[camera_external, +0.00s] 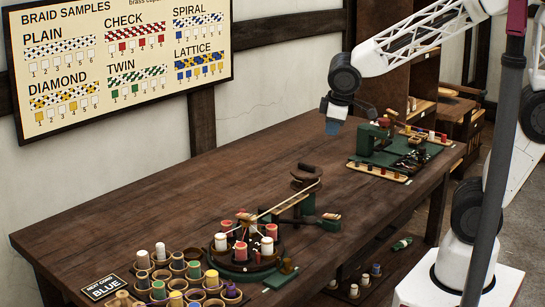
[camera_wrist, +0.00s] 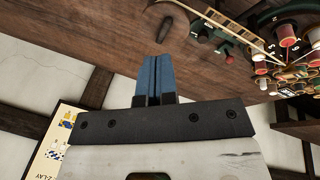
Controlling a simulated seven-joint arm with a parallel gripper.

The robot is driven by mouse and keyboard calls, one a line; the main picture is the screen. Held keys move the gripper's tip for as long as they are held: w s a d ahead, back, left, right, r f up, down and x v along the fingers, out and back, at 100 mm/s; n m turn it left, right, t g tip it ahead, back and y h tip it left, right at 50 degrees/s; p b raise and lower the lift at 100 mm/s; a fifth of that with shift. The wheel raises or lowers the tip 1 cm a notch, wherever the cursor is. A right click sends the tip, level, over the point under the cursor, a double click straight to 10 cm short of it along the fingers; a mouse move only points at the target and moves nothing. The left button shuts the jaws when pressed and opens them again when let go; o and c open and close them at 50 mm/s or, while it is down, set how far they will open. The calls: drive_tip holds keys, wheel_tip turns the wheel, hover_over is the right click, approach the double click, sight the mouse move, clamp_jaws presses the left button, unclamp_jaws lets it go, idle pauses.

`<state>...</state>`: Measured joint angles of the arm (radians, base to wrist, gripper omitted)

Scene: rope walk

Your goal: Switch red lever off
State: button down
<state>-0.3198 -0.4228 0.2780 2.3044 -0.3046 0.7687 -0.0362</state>
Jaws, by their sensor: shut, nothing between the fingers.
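My gripper (camera_external: 333,126) hangs above the far middle of the wooden bench, with blue fingers pointing down. Its fingers also show in the wrist view (camera_wrist: 157,75), pressed together and empty. I cannot make out a red lever for certain. My gripper is well apart from both.
A round braiding stand (camera_external: 243,262) with red and white spools is at the front. A green machine (camera_external: 372,138) stands at the back right. The bench's left middle (camera_external: 150,210) is clear.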

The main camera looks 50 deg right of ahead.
drive_tip(key=w+a+f+n, duration=0.2)
drive_tip(key=a+f+n, duration=0.1)
drive_tip(key=a, duration=0.5)
drive_tip(key=w+a+f+n+t, duration=0.1)
drive_tip(key=w+a+f+n, duration=0.1)
drive_tip(key=a+f, duration=0.3)
drive_tip(key=w+a+f+n, duration=0.2)
drive_tip(key=a+f+n, duration=0.1)
drive_tip(key=a, duration=0.8)
drive_tip(key=shift+w+a+f+n+t+y, duration=0.3)
drive_tip(key=shift+w+f+n+t, duration=0.1)
drive_tip(key=shift+f, duration=0.1)
drive_tip(key=shift+f, duration=0.1)
drive_tip(key=shift+x, duration=4.95)
drive_tip(key=shift+w+r+g, duration=0.35)
drive_tip(key=shift+w+g, duration=0.15)
drive_tip(key=shift+g, duration=0.4)
drive_tip(key=shift+w+r+g, duration=0.25)
drive_tip(key=shift+w+g, duration=0.3)
drive_tip(key=shift+g, duration=0.05)
drive_tip(key=shift+w+r+g, duration=0.15)
drive_tip(key=shift+w+g, duration=0.55)
drive_tip(key=shift+g, duration=0.25)
drive_tip(key=shift+w+r+g, duration=0.1)
drive_tip(key=shift+w+g, duration=0.6)
drive_tip(key=shift+g, duration=0.25)
drive_tip(key=shift+w, duration=0.35)
drive_tip(key=shift+w, duration=0.2)
